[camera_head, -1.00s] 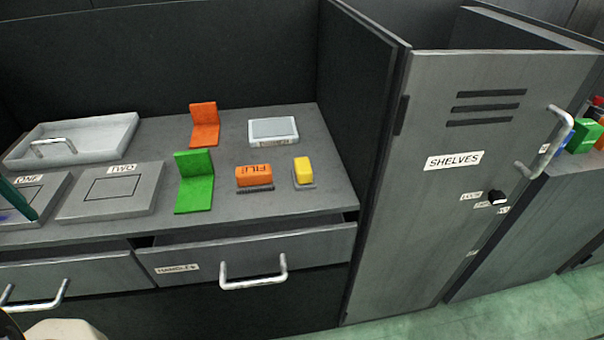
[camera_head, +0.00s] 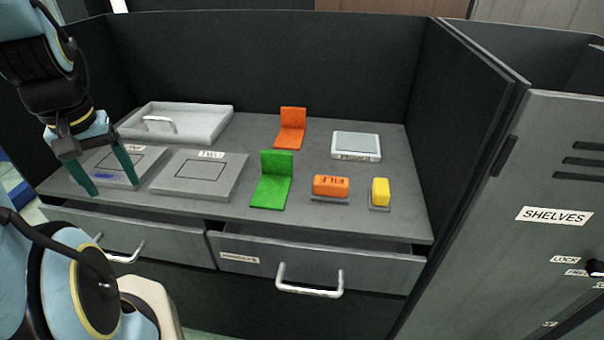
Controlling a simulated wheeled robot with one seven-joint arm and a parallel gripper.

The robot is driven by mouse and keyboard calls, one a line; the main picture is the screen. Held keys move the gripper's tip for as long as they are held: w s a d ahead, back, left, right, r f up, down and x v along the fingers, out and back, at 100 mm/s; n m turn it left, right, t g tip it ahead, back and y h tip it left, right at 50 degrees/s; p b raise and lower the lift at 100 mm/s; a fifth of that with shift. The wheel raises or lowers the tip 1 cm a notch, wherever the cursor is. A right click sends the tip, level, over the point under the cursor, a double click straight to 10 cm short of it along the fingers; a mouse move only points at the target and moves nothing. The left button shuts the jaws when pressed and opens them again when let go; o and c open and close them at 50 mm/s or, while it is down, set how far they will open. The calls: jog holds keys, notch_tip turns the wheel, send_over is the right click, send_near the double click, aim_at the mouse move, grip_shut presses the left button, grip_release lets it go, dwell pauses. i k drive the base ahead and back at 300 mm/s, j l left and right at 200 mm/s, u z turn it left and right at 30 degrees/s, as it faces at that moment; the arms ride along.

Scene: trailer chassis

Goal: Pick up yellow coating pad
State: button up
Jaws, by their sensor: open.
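The yellow coating pad (camera_head: 380,191) is a small yellow block on a thin grey base (camera_head: 379,207). It stands at the front right of the grey worktop, just right of the orange FILE block (camera_head: 331,186). I cannot tell whether the fingertips touch anything.
A green bracket (camera_head: 272,180), an orange bracket (camera_head: 291,130), a grey-topped box (camera_head: 356,145), the plate TWO (camera_head: 199,175) and a white tray (camera_head: 205,124) share the worktop. A dark wall (camera_head: 462,120) closes its right side. Below, the drawer (camera_head: 318,268) is slightly open.

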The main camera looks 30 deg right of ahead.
aim_at(379, 194)
jog(key=k+l, duration=0.4)
jog(key=l, duration=0.15)
jog(key=k+l+u, duration=0.1)
jog(key=k+l, duration=0.3)
jog(key=l, duration=0.15)
